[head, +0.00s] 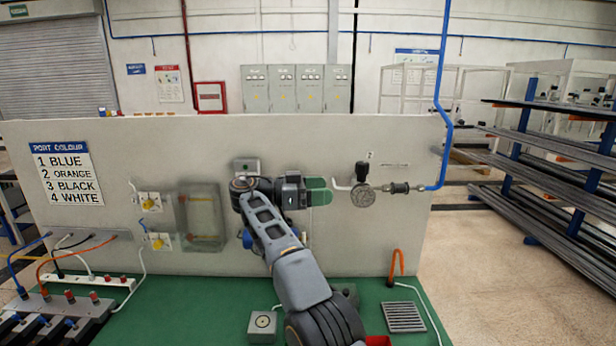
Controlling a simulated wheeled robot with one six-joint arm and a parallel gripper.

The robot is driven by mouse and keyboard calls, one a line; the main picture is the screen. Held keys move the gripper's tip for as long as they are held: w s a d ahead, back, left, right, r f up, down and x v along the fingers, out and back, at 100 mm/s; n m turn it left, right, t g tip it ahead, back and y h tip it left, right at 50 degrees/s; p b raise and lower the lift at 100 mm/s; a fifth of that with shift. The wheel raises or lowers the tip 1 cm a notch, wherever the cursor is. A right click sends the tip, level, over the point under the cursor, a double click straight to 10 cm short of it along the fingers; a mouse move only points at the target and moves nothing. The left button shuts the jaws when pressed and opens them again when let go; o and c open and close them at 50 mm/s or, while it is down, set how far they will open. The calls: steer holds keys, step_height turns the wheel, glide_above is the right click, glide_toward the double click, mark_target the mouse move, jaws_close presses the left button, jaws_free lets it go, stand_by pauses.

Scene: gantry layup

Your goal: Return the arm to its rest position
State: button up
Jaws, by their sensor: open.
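My arm (288,262) rises from the bottom middle over the green bench top and reaches up in front of the pale upright panel (380,240). Its wrist is bent to the right. My gripper (319,192) is at its end, with a green part at the tip, left of the round gauge-like fitting (362,196). It appears apart from that fitting. I see nothing held in it. The fingers show only small and from the side. The arm hides part of the panel behind it.
The green bench top (200,305) carries a grey box with a round button (263,323), a slotted grey plate (404,317), an orange hook (396,263) and a cabled block (60,312). A clear cover (203,216) is left of the arm. A blue pipe (441,110) runs at right.

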steer(key=w+a+f+n+t+y, duration=0.2)
steer(key=w+f+n+t+y, duration=0.3)
steer(key=f+n, duration=0.55)
steer(key=s+d+f+n+g+y, duration=0.3)
steer(key=s+f+n+y, duration=0.1)
steer(key=f+n, duration=0.35)
steer(key=s+d+y, duration=0.3)
steer(key=s+d, duration=0.1)
steer(key=s, duration=0.6)
steer(key=s+d+f+m+y, duration=0.1)
steer(key=s+d+y, duration=0.2)
steer(key=s, duration=0.7)
steer(key=s+d+m+y, duration=0.1)
steer(key=s+d, duration=0.4)
steer(key=s, duration=0.5)
steer(key=shift+d+f+y, duration=0.4)
steer(key=shift+y, duration=0.5)
steer(key=shift+s, duration=0.1)
